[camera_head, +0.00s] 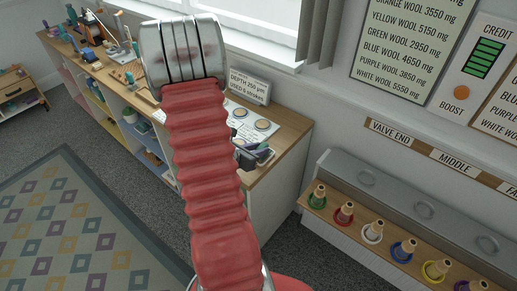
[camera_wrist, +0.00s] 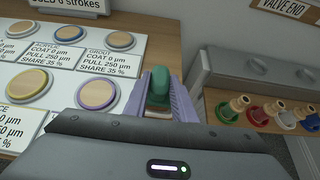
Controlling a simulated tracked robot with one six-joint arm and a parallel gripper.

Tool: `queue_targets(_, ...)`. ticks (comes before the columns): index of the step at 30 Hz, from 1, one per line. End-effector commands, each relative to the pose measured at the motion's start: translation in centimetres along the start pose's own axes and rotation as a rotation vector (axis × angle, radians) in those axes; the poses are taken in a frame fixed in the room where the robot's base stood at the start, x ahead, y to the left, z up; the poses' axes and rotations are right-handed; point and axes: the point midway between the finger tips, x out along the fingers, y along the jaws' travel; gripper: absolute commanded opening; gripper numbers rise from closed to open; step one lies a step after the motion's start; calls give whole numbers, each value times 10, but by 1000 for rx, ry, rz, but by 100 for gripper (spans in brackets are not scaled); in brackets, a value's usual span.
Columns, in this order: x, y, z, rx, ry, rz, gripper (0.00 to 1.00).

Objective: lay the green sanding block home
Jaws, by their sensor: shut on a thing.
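The green sanding block (camera_wrist: 158,88) is between the two lilac fingers of my gripper (camera_wrist: 159,80) in the wrist view. The gripper is shut on it. A pale strip shows at the block's near end. The block is over the right part of the wooden counter (camera_wrist: 185,30), beside the white label cards. I cannot tell whether it touches the counter. In the head view my red arm crosses the middle, and a dark shape at the counter's right end looks like my gripper (camera_head: 255,157); the block is not clear there.
A sign (camera_head: 249,86) stands behind. To the right, past a gap, a bench (camera_head: 330,222) holds several coloured-ringed pegs. Tools clutter the counter's far left.

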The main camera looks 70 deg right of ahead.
Motion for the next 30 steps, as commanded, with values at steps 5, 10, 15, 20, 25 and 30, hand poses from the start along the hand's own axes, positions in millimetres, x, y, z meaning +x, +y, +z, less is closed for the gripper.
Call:
queue_targets(5, 1, 0, -2, 0, 0, 0, 0)
queue_targets(10, 2, 0, -4, 0, 0, 0, 0)
queue_targets(15, 2, 0, -4, 1, -1, 0, 34)
queue_targets(20, 2, 0, -4, 0, 0, 0, 45)
queue_targets(25, 2, 0, -4, 0, 0, 0, 45)
queue_targets(30, 0, 0, -4, 0, 0, 0, 45)
